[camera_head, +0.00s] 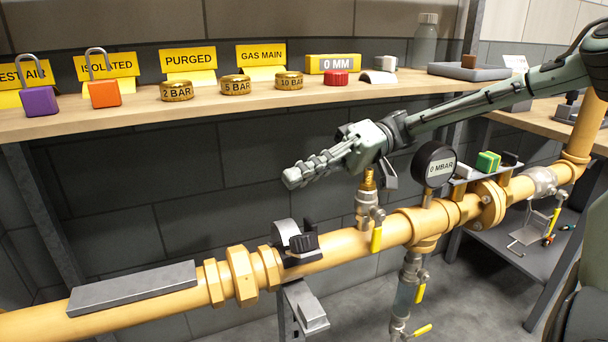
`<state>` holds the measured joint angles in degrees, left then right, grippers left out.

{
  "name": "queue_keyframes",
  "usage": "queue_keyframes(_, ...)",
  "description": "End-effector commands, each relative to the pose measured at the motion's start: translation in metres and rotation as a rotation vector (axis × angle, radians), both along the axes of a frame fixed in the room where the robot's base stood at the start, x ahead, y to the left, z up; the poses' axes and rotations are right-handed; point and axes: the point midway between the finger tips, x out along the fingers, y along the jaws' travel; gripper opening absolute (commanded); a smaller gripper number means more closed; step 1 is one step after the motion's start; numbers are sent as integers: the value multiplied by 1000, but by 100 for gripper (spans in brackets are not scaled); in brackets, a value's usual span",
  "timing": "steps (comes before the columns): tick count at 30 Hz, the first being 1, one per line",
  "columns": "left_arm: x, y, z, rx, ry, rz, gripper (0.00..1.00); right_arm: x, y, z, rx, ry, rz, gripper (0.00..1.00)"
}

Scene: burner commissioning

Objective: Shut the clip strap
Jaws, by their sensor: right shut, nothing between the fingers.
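The clip on the yellow pipe (345,242) has a grey curved clip strap (287,231) that stands up above the pipe, with a dark block (304,241) beside it. I cannot tell from here how far the strap is from its closed seat. My right gripper (292,178) comes in from the right and is shut and empty. Its fingers point left, in the air above the pipe and above the clip, apart from the strap. My left gripper is not in view.
A gauge (436,165) and a brass-topped valve (367,196) with a yellow lever rise from the pipe right of the clip. A grey bar (134,288) lies on the pipe at left. The shelf (130,114) behind holds padlocks (104,92), signs and brass caps (235,85).

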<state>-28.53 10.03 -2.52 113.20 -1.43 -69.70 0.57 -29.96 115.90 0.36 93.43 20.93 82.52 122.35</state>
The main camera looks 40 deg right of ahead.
Motion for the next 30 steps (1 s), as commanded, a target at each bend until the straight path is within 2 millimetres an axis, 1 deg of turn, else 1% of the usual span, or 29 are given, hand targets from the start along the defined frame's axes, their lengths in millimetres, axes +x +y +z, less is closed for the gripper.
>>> queue_keyframes(4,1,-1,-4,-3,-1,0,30,-2,0,0,0,-1,0,0)
queue_keyframes(12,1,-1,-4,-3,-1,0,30,-2,0,0,0,0,1,0)
queue_keyframes(15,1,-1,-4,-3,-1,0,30,-1,1,5,0,-1,1,0)
queue_keyframes(17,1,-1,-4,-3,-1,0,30,-1,1,12,-1,-4,1,0)
queue_keyframes(20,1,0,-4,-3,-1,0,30,-2,1,29,-1,-6,2,0)
queue_keyframes(24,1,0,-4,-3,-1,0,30,-2,1,57,-2,-6,2,0)
queue_keyframes(27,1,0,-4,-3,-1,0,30,-1,0,75,-1,-5,1,0)
queue_keyframes(30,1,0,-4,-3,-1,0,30,-1,0,88,-1,-3,0,0)
